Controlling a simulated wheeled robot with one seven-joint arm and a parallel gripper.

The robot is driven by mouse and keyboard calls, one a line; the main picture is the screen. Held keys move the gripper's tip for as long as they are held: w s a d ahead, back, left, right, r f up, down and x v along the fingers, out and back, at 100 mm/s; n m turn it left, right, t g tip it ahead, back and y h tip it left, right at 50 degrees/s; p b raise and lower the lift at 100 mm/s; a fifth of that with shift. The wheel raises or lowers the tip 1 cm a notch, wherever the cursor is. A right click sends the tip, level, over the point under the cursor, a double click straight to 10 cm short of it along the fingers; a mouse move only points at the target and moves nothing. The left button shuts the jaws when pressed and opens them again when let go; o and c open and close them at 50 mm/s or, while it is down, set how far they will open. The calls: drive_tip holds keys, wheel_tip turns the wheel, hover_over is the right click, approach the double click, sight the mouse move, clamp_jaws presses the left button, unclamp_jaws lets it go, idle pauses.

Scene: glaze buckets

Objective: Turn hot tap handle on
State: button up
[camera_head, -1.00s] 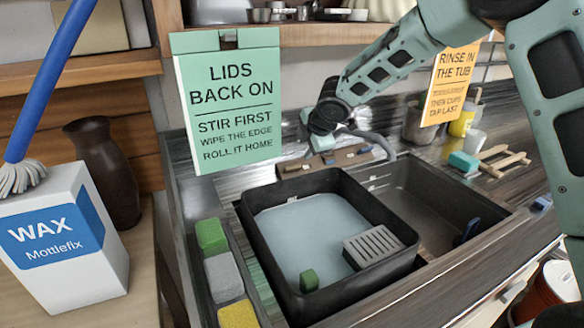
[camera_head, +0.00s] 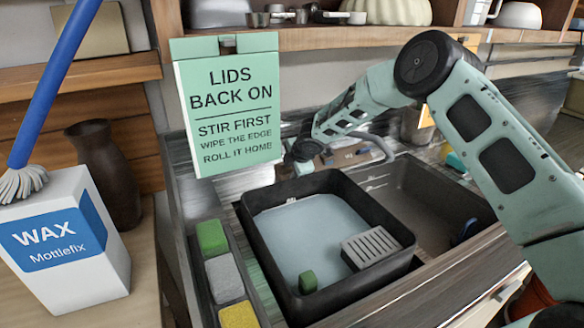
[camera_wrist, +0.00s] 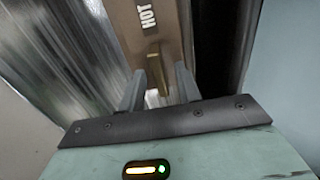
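The hot tap handle (camera_wrist: 154,70) is a small brass-coloured lever on a brown board (camera_wrist: 138,38) marked HOT in the wrist view. My gripper (camera_wrist: 160,88) is open, with one grey finger on each side of the handle. Small gaps seem to show between fingers and handle, so it is not clamped. In the head view the brown tap board (camera_head: 352,155) and curved grey spout stand behind the sink. My wrist hides the hot end of the board there, and the fingers cannot be made out.
A black tub (camera_head: 262,232) of bluish water sits in the sink's left part, with a grey slotted block (camera_head: 371,247) and green block in it. Sponges (camera_head: 223,280) line the left rim. A green LIDS BACK ON sign (camera_head: 229,105) hangs close left of my wrist. The right basin (camera_head: 425,205) is mostly empty.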

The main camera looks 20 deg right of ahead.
clamp_jaws()
